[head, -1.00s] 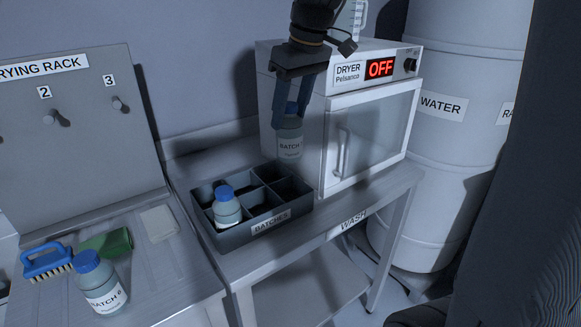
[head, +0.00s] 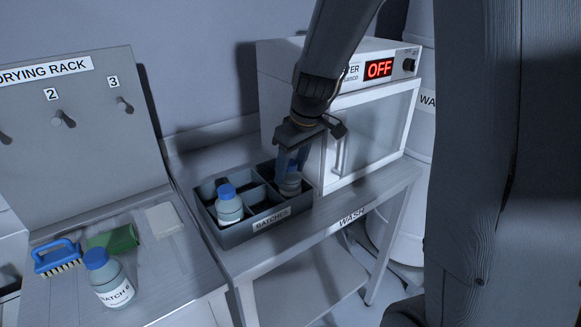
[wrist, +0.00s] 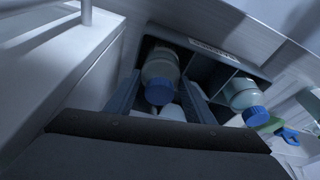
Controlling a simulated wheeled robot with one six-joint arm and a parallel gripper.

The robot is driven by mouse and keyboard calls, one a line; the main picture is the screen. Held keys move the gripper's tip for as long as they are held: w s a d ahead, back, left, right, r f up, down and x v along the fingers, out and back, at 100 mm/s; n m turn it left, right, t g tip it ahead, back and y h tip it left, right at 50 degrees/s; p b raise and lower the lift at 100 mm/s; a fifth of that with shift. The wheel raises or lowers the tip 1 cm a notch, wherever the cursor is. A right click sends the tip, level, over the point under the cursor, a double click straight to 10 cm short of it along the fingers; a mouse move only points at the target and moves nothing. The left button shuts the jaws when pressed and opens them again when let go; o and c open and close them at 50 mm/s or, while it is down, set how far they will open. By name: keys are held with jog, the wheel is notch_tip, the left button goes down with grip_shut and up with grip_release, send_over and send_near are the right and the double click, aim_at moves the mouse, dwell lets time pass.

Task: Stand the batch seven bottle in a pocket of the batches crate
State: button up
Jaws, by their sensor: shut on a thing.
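A held bottle (head: 291,187) with its label hidden stands low inside a right-hand pocket of the dark batches crate (head: 235,236). My gripper (head: 291,170) is shut on it from above, one finger on each side. In the wrist view, the held bottle (wrist: 160,68) with its blue cap is between my fingers, inside the crate's walls. Whether its base touches the pocket floor is hidden. Another blue-capped bottle (head: 229,208) stands in a left front pocket of the crate; it also shows in the wrist view (wrist: 243,93).
The crate is on the metal wash table (head: 325,220), beside the white dryer (head: 372,125) reading OFF. The left counter holds a batch 6 bottle (head: 109,280), a blue brush (head: 57,258), a green item (head: 113,240) and a pale pad (head: 164,220). A drying rack (head: 75,140) stands behind.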

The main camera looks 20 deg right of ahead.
jog(key=shift+f, duration=0.15)
jog(key=o, duration=1.7)
jog(key=shift+c, duration=0.2)
jog(key=shift+r, duration=0.55)
jog(key=b+v, duration=0.2)
jog(key=v, duration=0.8)
jog(key=s+a+f+m+g+h, duration=0.1)
jog(key=s+f+m, duration=0.4)
jog(key=s+f, duration=1)
jog(key=shift+a+f+m+g, duration=0.15)
jog(key=shift+f+m+g, duration=0.2)
jog(key=shift+f, duration=0.5)
